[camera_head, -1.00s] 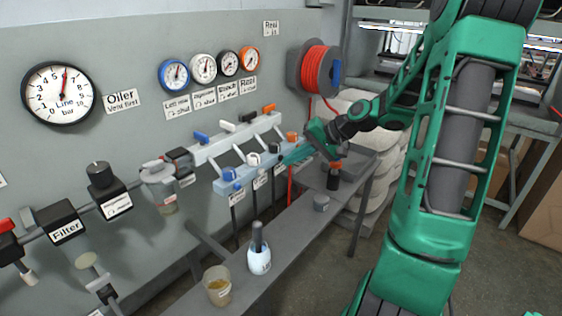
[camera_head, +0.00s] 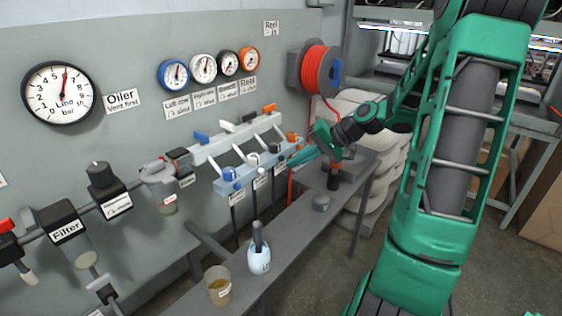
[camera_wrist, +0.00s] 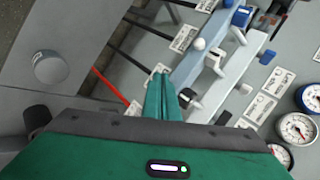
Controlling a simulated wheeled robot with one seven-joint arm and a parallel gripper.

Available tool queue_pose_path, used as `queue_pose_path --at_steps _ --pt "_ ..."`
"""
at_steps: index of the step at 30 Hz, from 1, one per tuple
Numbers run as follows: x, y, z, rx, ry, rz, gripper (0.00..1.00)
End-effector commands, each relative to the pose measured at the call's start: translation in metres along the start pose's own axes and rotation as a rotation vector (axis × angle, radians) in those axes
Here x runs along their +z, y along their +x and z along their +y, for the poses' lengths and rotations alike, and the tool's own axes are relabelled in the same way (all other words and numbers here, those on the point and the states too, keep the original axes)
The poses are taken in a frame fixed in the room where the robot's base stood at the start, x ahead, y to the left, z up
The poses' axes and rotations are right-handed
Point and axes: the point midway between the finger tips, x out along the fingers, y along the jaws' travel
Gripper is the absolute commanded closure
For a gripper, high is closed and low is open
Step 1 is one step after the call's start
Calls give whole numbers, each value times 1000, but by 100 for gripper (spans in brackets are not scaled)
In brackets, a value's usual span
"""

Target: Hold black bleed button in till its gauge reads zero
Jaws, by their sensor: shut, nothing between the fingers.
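The black bleed button (camera_head: 274,147) sits on the light blue lower bar between the white and orange buttons. In the wrist view the black button (camera_wrist: 187,97) is just right of my fingertips. My gripper (camera_head: 291,162) is shut and empty, its green fingers pointing left toward the bar. In the wrist view my gripper (camera_wrist: 160,74) appears beside the button; I cannot tell whether they touch. The black-rimmed gauge (camera_head: 228,63) hangs on the wall between the white and orange ones; its needle is too small to read surely.
The blue button (camera_head: 229,173) and white button (camera_head: 253,159) lie to the left on the same bar, the orange button (camera_head: 292,137) to the right. Coloured levers stand on the rail above. A grey bench (camera_head: 290,225) runs below with a bottle (camera_head: 259,255). A red hose reel (camera_head: 318,70) hangs behind.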

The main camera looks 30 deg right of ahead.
Motion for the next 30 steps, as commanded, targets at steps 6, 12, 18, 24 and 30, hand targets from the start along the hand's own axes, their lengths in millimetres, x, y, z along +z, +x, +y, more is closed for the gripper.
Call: queue_pose_path --at_steps 6,12,18,24,30 --pt "5 -8 5 0 1 1 100" --pt "14 -20 14 0 2 1 100" --pt "22 -31 23 1 2 2 100" --pt "26 -35 25 0 0 0 100" --pt "25 -35 25 0 0 0 100"
